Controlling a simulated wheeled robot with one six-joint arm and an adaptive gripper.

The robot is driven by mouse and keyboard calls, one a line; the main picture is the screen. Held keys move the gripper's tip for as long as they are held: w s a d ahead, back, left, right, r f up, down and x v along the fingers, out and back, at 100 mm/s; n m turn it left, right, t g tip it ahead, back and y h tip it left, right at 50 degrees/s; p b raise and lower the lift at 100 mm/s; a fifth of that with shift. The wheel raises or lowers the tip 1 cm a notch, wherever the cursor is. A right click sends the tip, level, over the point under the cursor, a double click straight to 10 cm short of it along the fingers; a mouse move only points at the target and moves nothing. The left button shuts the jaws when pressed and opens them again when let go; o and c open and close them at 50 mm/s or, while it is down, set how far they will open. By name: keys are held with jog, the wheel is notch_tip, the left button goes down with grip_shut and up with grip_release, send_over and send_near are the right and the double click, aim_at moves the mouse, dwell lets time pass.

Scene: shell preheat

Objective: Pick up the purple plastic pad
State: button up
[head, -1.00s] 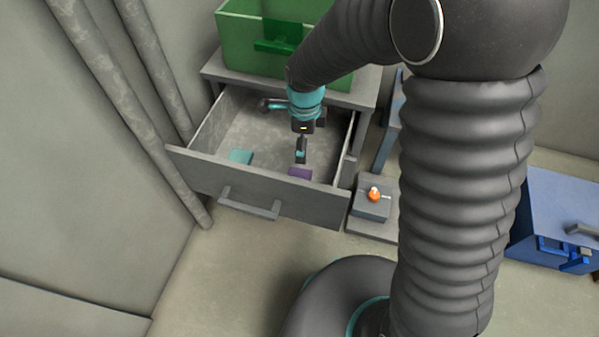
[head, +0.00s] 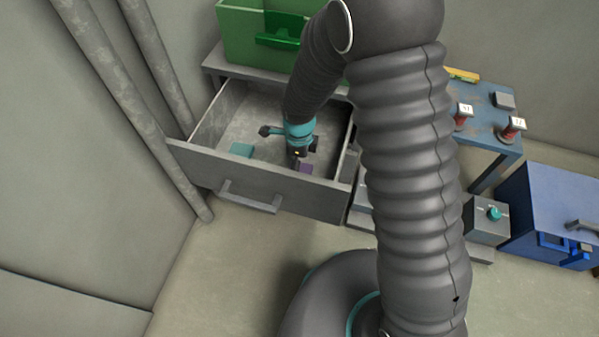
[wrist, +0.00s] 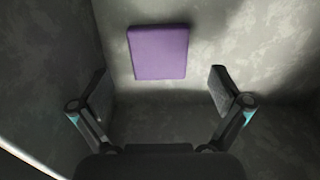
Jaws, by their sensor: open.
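The purple plastic pad (wrist: 158,52) lies flat on the drawer floor in the wrist view, whole and unobstructed. In the head view the pad (head: 306,169) shows only in part near the drawer's front wall, beside my gripper. My gripper (wrist: 160,88) is open and empty, with its two fingers spread wide. In the wrist view the pad appears beyond the fingertips, between their lines, and neither finger touches it. In the head view my gripper (head: 299,160) is down inside the open drawer (head: 228,172), and its fingertips are mostly hidden.
A teal pad (head: 241,150) lies at the drawer's left. The drawer walls stand close around my gripper. A green bin (head: 240,35) sits on top of the cabinet. A blue table (head: 490,125) and a blue box (head: 550,205) stand to the right.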

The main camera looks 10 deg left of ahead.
jog(key=shift+f, duration=1.9)
jog(key=c, duration=1.3)
